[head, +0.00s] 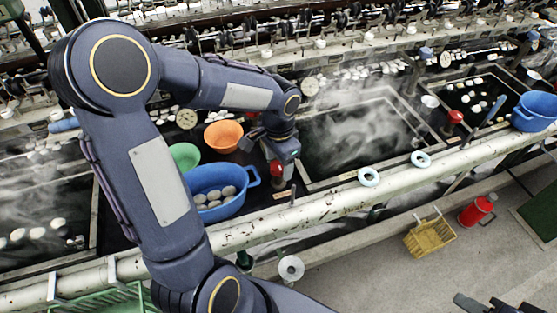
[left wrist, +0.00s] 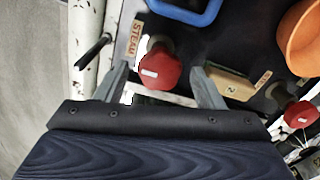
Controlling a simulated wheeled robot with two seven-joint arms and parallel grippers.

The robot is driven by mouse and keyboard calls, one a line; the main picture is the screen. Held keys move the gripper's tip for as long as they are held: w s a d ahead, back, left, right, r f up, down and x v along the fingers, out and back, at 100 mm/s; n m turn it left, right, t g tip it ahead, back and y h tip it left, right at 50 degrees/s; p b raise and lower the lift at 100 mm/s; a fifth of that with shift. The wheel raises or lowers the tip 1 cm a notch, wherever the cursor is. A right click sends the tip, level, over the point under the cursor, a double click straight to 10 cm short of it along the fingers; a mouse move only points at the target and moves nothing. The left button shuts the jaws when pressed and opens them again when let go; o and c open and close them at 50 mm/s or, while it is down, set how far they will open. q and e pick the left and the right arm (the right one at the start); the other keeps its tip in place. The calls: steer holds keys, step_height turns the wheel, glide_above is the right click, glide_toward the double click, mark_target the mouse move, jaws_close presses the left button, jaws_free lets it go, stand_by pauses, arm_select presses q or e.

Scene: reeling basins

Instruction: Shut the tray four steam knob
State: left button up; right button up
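A red steam knob (left wrist: 160,70) with a white mark sits beside a "STEAM" label (left wrist: 135,38) in the left wrist view. In the head view a red knob (head: 277,170) shows just below my left gripper (head: 282,158). In the left wrist view the left gripper (left wrist: 162,88) is open, with one finger on each side of the knob and gaps between. A second red knob (left wrist: 299,113) lies to the right in that view. Another red knob (head: 456,116) stands by the far-right basin. Part of my right gripper (head: 485,304) shows at the bottom right edge; its fingers are unclear.
A blue tub (head: 250,178) of cocoons, an orange bowl (head: 223,136) and a green bowl (head: 184,155) stand close left of the gripper. A steaming basin (head: 350,140) lies to the right. A chipped white pipe (head: 320,209) runs along the front.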

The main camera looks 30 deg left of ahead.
mark_target(279, 165)
arm_select(q)
steer(key=shift+r, duration=0.1)
step_height(279, 165, up, 8)
steer(key=shift+f, duration=0.2)
stand_by(0.3)
